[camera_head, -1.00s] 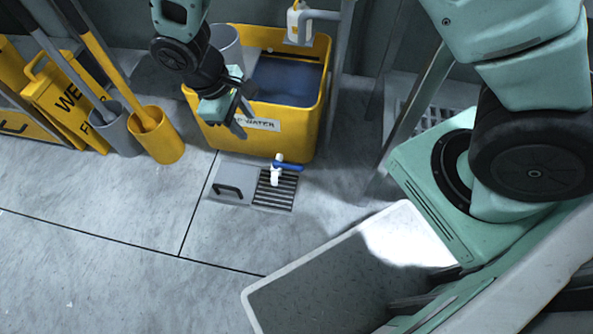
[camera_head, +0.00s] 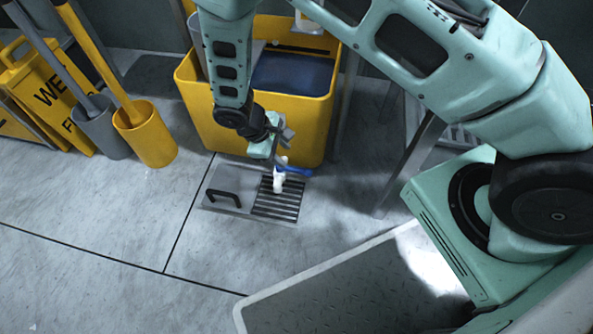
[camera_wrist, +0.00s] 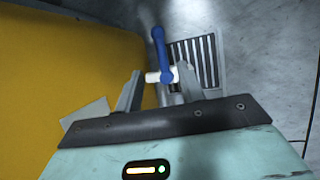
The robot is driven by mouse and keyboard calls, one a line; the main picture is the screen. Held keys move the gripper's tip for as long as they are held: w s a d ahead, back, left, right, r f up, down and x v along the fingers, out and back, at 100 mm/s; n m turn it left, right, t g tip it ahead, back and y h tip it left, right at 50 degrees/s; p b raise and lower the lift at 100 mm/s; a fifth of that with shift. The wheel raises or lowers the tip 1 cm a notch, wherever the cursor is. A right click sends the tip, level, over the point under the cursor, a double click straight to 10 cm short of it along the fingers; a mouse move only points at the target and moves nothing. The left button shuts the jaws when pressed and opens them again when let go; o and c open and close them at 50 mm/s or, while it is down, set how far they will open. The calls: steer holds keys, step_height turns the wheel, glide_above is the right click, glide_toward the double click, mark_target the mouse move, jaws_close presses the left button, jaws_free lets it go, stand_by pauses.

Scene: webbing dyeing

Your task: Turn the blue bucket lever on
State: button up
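The blue lever (camera_head: 298,171) sits on a white valve (camera_head: 279,183) at the lower front of the yellow bucket (camera_head: 232,125), above a floor drain. In the head view the lever points right. My gripper (camera_head: 284,150) is just above and beside the valve, and the arm partly covers the bucket front. In the wrist view the lever (camera_wrist: 160,48) points up, with its lower end between the tips of my open gripper (camera_wrist: 160,73). The white valve body (camera_wrist: 152,77) also shows between the fingers. I cannot tell whether the fingers touch the lever.
The floor drain grate (camera_head: 277,203) and a grey plate with a black handle (camera_head: 223,198) lie below the valve. A small yellow bucket (camera_head: 147,138), a grey bucket (camera_head: 103,133) and a yellow floor sign (camera_head: 50,93) stand left.

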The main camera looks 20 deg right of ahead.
mark_target(299, 169)
steer(key=b+x, duration=0.4)
steer(key=x, duration=0.5)
steer(key=shift+d+f, duration=0.1)
steer(key=shift+f, duration=0.2)
jaws_close()
